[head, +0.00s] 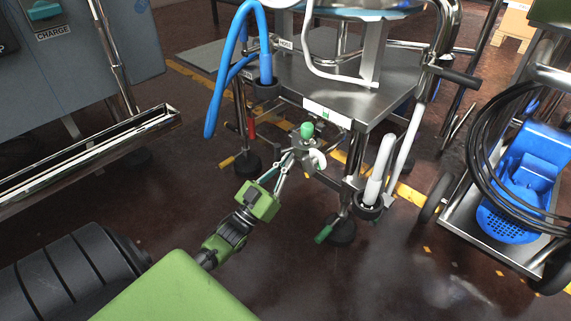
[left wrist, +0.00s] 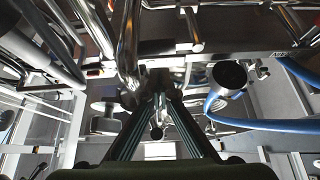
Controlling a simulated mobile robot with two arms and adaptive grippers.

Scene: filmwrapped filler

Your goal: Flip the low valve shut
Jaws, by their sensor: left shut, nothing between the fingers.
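My left gripper (head: 298,154) reaches in from the lower left under the steel frame of the filler. Its fingers are shut with nothing between them, and the tips are close to a steel valve body with a green knob (head: 307,130) on top and a pale round end (head: 318,158). I cannot tell whether they touch. A green-tipped lever (head: 323,234) hangs lower, near the frame's foot. In the left wrist view, the shut fingertips (left wrist: 160,98) meet just below a shiny bent pipe (left wrist: 129,50). My right gripper is not in view.
The filler's steel shelf (head: 340,90) overhangs the valve. A blue hose (head: 226,80) hangs at its left and a white tube (head: 379,170) stands at its right. A cart with a blue perforated part (head: 520,185) stands right. A steel rail (head: 90,160) lies left. Floor in front is open.

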